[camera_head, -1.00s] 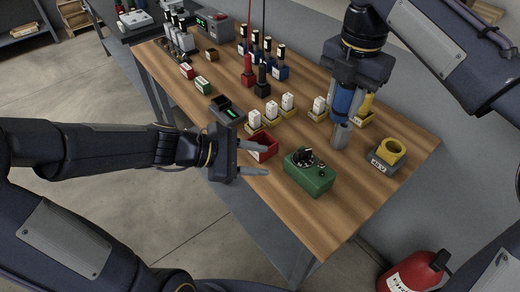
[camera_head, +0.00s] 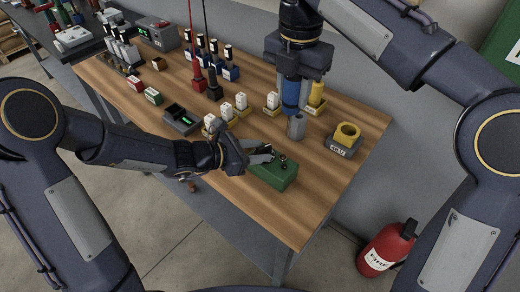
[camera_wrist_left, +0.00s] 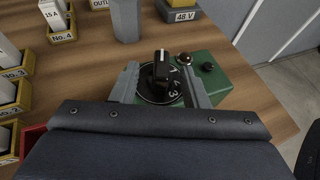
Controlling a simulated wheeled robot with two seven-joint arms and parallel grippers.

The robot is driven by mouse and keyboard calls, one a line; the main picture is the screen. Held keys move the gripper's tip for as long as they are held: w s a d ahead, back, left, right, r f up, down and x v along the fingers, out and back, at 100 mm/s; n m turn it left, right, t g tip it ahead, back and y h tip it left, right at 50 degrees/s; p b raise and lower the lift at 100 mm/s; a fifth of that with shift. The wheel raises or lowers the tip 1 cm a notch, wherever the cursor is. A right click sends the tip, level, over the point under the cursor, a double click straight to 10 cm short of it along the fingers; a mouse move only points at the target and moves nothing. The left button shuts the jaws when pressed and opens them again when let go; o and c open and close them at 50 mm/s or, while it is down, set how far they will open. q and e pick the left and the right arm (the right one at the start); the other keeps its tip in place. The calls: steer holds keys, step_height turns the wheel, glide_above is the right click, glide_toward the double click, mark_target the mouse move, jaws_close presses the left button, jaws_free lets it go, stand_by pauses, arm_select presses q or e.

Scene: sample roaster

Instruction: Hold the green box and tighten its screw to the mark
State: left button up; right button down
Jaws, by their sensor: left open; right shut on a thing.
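The green box (camera_head: 275,176) sits near the front edge of the wooden table. My left gripper (camera_head: 262,153) is open over the box. My right gripper (camera_head: 301,72) is shut on a blue tool (camera_head: 292,95) with a grey lower end, upright behind the box.
A yellow ring on a grey block (camera_head: 345,137) stands right of the tool. White blocks in yellow trays (camera_head: 238,112) and a dark meter (camera_head: 181,118) stand behind my left gripper. A red box (camera_wrist_left: 31,139) shows at the wrist view's left edge. The table's front right is clear.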

arm_select(q)
steer(key=shift+w+d+f, duration=0.25)
steer(key=shift+w+d, duration=0.05)
steer(key=shift+d, duration=0.25)
jaws_close()
steer(key=shift+c, duration=0.4)
jaws_free()
steer(key=shift+r, duration=0.3)
steer(key=shift+c, duration=0.5)
jaws_close()
